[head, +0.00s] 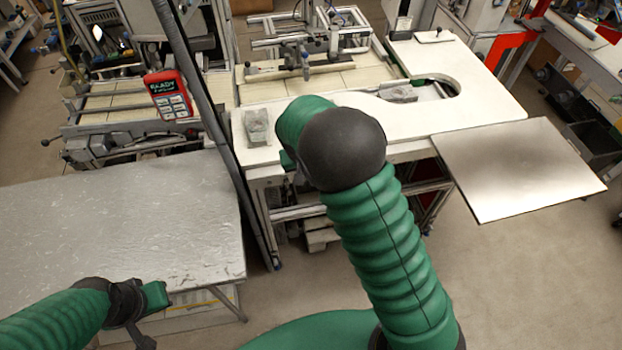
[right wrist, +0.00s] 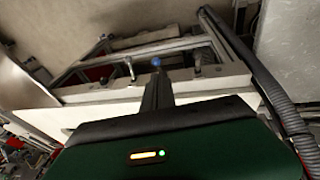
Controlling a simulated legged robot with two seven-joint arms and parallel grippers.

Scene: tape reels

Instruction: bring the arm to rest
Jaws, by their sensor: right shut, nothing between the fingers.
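My right arm (head: 385,235) rises from the bottom of the head view and bends at a dark joint in front of the white worktop. Its gripper is hidden behind that joint in the head view. In the right wrist view my right gripper (right wrist: 157,88) shows as dark narrow fingers, shut and empty, pointing away over the frame below the worktop. My left arm (head: 55,325) comes in at the lower left. My left gripper (head: 140,318) is near the front edge of the grey table, and its fingers are too unclear to judge.
The white worktop (head: 480,85) carries a grey block (head: 257,127) near its left edge and another (head: 400,94) by the round cutout. A metal sheet (head: 515,168) juts out at right. The grey table (head: 110,225) is bare. A dark pole (head: 190,75) stands between the tables.

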